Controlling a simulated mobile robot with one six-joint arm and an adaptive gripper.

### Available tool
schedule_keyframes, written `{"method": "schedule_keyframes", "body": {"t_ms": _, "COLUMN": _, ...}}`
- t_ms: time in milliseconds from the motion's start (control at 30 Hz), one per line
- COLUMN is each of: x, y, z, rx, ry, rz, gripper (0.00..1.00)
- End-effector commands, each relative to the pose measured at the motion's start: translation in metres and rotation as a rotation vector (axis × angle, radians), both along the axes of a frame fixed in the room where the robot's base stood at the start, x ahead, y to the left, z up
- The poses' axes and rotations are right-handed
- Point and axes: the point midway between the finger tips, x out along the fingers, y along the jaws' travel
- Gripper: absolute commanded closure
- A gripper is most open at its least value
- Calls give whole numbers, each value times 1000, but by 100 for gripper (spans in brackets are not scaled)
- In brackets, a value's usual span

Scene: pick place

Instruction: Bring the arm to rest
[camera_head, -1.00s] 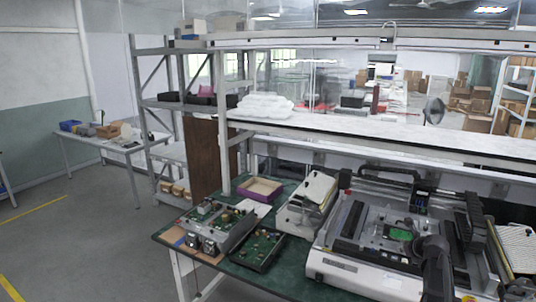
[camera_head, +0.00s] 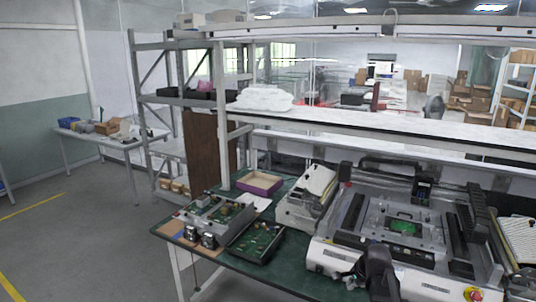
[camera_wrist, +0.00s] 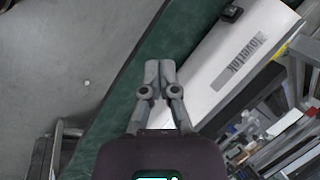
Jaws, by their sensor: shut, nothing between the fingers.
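My gripper (camera_wrist: 159,72) shows in the wrist view with its two grey fingers together and nothing between them. It points down over the front edge of the green workbench (camera_wrist: 125,105), beside the white front of a machine (camera_wrist: 235,65). In the head view my dark arm (camera_head: 380,272) is at the bottom, in front of the white machine (camera_head: 340,262). In the head view I cannot make out the fingertips clearly.
A green circuit board (camera_head: 403,228) lies in the machine. Left of it on the bench are a purple-sided box (camera_head: 260,183), a dark tray of parts (camera_head: 257,243) and an open electronics unit (camera_head: 215,217). The grey floor (camera_head: 90,240) at the left is clear.

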Motion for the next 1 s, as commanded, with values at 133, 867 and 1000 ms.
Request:
{"method": "schedule_keyframes", "body": {"t_ms": 133, "x": -30, "y": 30, "z": -17, "rx": -106, "ry": 35, "rz": 261, "gripper": 100}}
{"method": "schedule_keyframes", "body": {"t_ms": 867, "x": -137, "y": 101, "z": -56, "rx": -385, "ry": 185, "rz": 1264, "gripper": 100}}
{"method": "schedule_keyframes", "body": {"t_ms": 1000, "x": -137, "y": 101, "z": -55, "rx": -387, "ry": 186, "rz": 1278, "gripper": 100}}
